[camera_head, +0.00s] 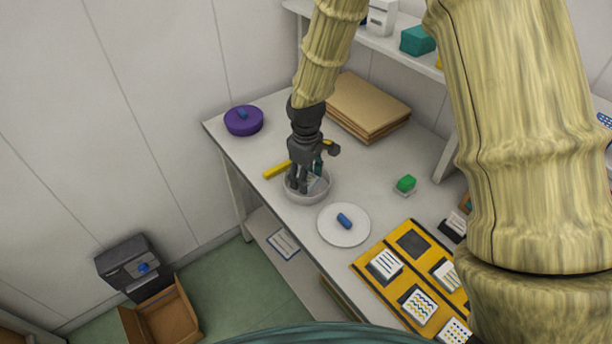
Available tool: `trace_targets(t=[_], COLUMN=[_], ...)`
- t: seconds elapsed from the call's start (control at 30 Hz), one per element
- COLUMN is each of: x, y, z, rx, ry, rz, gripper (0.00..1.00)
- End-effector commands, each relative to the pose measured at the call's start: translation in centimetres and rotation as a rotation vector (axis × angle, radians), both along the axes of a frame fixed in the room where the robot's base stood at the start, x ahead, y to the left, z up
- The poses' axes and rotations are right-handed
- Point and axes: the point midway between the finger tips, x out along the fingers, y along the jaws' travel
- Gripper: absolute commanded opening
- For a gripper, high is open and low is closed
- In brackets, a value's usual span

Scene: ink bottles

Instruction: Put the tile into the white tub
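The round white tub (308,196) stands near the table's front edge, left of a flat white plate. My dark gripper (300,184) points down into it, with its fingertips inside the rim. A small pale piece with some teal (317,183) shows in the tub beside the fingers; it may be the tile. The fingers hide part of it, and I cannot tell whether they hold it. Other patterned tiles (419,306) lie on a yellow board (372,259) at the right, where one dark square (411,242) is bare.
A white plate (344,239) bears a blue piece. A yellow bar (277,170) lies left of the tub. A cardboard box (168,315) stands below.

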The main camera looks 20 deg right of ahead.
Motion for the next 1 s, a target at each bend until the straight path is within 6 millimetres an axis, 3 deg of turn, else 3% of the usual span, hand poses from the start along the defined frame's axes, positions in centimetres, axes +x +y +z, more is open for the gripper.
trace_targets(t=[0.23,0.7,1.0], x=[1.9,1.8,1.8], y=[-0.9,-0.9,-0.8], z=[-0.2,-3.5,-3.8], rx=[0.001,0.000,0.000], ry=[0.001,0.002,0.000], rz=[0.001,0.001,0.001], gripper=[0.27,0.27,0.27])
